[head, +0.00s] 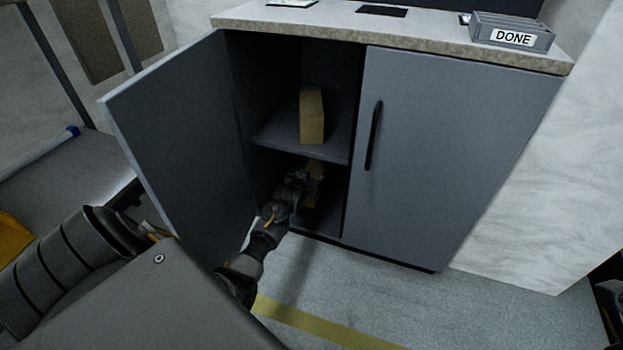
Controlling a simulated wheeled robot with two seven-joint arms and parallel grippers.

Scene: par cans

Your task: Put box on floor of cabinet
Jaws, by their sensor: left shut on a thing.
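The grey cabinet (455,150) has its left door (180,130) standing open and its right door shut. My left gripper (308,184) reaches into the lower compartment of the cabinet, under the shelf (290,138). It is shut on a tan box (316,168), which is partly hidden by the gripper and the shadow. I cannot tell whether this box touches the cabinet floor (322,222). Another tan box (312,116) stands upright on the shelf above.
The countertop (420,38) above holds a grey tray labelled DONE (512,32) and a dark flat item (382,11). The open door stands left of my left arm, and the shelf edge is just above the gripper. A grey bench (70,170) is at the left.

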